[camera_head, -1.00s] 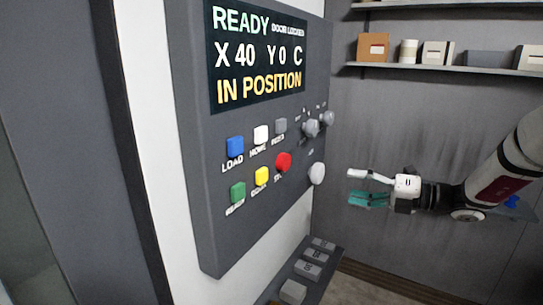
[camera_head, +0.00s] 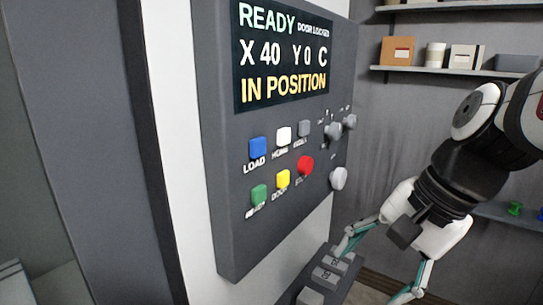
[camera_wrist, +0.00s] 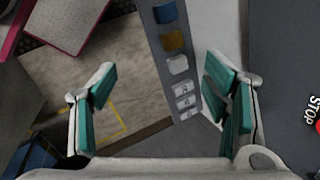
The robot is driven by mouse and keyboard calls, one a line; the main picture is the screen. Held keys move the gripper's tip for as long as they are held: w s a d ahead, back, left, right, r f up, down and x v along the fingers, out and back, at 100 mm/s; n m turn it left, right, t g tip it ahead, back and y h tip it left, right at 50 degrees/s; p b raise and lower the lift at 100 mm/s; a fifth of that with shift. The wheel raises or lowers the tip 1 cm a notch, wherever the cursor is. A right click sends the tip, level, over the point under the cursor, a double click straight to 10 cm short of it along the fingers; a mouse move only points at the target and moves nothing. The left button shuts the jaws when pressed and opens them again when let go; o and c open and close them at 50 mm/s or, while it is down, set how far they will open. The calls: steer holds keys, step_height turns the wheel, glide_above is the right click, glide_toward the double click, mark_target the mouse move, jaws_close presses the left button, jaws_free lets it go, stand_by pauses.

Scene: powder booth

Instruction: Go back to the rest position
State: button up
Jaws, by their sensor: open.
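My gripper (camera_head: 378,262) hangs at the lower right of the head view, pointing down, with its two teal-padded fingers spread apart and nothing between them. In the wrist view the open fingers (camera_wrist: 165,100) frame the floor and a strip of keys. The control panel (camera_head: 225,190) stands left of my gripper; its screen (camera_head: 284,50) reads READY, DOOR LOCKED, X 40, IN POSITION. The left finger in the head view overlaps the ledge of grey blocks (camera_head: 330,275) below the panel; I cannot tell whether it touches.
The panel bears coloured buttons, including a red one (camera_head: 305,166), and knobs (camera_head: 338,178). A shelf (camera_head: 450,72) with boxes is on the back wall, and a lower shelf (camera_head: 490,212) is behind my arm. The wrist view shows a strip of keys (camera_wrist: 178,65) and open floor (camera_wrist: 120,75).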

steer(key=s+d+r+n+t+h, duration=0.1)
steer(key=s+d+n+t+h, duration=0.2)
steer(key=s+n, duration=0.3)
steer(key=d+n, duration=0.1)
steer(key=n, duration=0.3)
steer(key=shift+d+r+h, duration=0.15)
steer(key=shift+r+h, duration=0.05)
steer(key=shift+h, duration=0.2)
stand_by(0.5)
